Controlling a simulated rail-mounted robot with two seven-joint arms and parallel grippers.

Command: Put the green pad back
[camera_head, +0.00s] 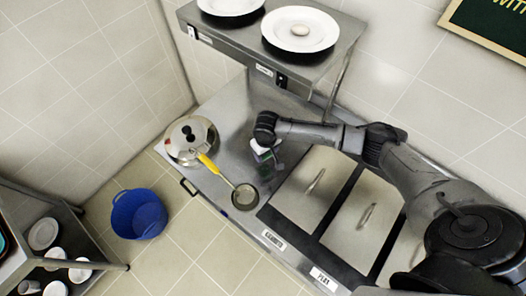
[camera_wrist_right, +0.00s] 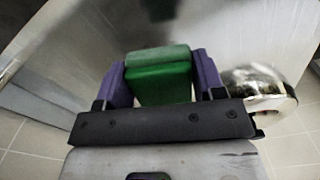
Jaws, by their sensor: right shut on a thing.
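The green pad (camera_wrist_right: 162,85) has a paler grey-green layer along its upper edge in the right wrist view. My right gripper (camera_wrist_right: 160,70) is shut on it, with a purple finger on each side. In the head view my right arm reaches in from the right, and the gripper (camera_head: 265,152) is low over the steel counter, right of the pot. The pad is mostly hidden there by the wrist. I cannot tell whether the pad touches the steel. My left gripper is not in view.
A lidded steel pot (camera_head: 190,140) stands at the counter's left end. A strainer (camera_head: 245,197) with a yellow handle lies at its front. Lidded wells (camera_head: 311,186) are to the right. A shelf (camera_head: 268,62) with plates overhangs behind. A blue bucket (camera_head: 139,214) stands on the floor.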

